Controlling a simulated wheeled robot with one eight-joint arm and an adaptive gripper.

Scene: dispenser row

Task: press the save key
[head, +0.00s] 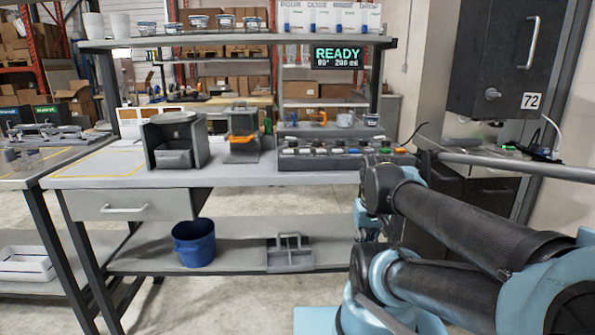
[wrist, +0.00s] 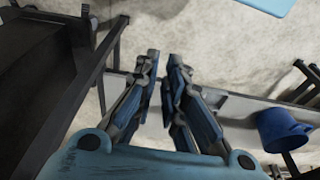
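A grey control panel (head: 335,152) with a row of small coloured keys sits at the right of the bench top. The key labels are too small to read, so I cannot tell which is the save key. A display (head: 338,57) above the bench reads "READY" with a smaller line under it. My gripper (wrist: 165,58) points down over the floor in the wrist view. Its fingertips are close together with a narrow gap and nothing between them. It is apart from the panel. In the head view my arm stands in front of the bench's right end, and the fingers cannot be made out.
The bench (head: 255,178) holds a grey dispenser box (head: 175,140) and an orange-and-grey unit (head: 243,135) left of the panel. A blue bucket (head: 194,243) stands on the lower shelf and shows in the wrist view (wrist: 283,131). A dark cabinet (head: 503,60) hangs at the right.

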